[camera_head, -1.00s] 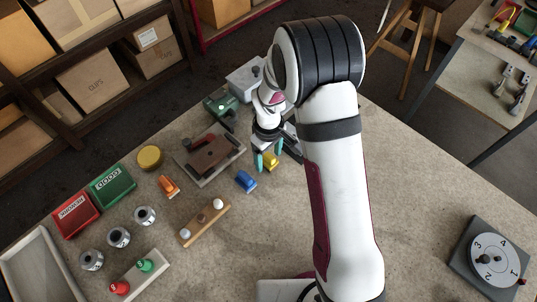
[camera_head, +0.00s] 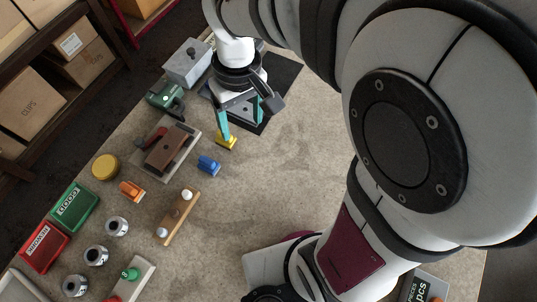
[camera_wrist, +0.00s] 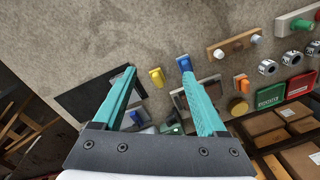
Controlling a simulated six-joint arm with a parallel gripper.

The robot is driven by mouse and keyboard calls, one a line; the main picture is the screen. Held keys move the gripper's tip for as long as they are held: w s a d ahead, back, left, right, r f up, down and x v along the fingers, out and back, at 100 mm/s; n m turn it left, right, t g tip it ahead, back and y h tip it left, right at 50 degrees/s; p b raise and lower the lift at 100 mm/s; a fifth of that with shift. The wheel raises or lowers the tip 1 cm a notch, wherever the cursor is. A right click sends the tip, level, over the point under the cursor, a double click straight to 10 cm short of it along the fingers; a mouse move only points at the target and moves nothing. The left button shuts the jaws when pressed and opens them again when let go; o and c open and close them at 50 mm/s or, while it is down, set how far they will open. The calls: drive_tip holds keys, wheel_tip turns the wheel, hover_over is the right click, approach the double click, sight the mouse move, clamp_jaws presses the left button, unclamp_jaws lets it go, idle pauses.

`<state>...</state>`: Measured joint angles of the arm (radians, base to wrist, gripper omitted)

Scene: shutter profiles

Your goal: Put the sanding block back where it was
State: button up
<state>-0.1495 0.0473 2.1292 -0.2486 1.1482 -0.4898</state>
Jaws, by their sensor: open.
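I cannot tell for certain which thing is the sanding block. A brown block (camera_head: 163,154) with a dark red piece beside it lies on a grey tray (camera_head: 187,134). My gripper (camera_head: 243,124) is open and empty, above the table near a small yellow piece (camera_head: 227,142). In the wrist view the yellow piece (camera_wrist: 157,77) shows between the teal fingers, beyond their tips. A small blue piece (camera_head: 208,165) stands nearby; in the wrist view it (camera_wrist: 184,64) is just beyond the right fingertip. The right finger partly hides the tray there.
A black mat (camera_head: 284,82) lies under and behind my gripper. A green machine (camera_head: 166,96) and a grey box (camera_head: 188,62) stand at the back left. An orange piece (camera_head: 132,191), a yellow tin (camera_head: 105,167) and a wooden rack (camera_head: 174,222) are closer. The table's middle is bare.

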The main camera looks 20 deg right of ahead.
drive_tip(key=s+d+r+m+y, duration=0.1)
drive_tip(key=s+d+r+m, duration=0.1)
drive_tip(key=s+m, duration=0.7)
drive_tip(key=s, duration=0.6)
drive_tip(key=shift+s, duration=0.25)
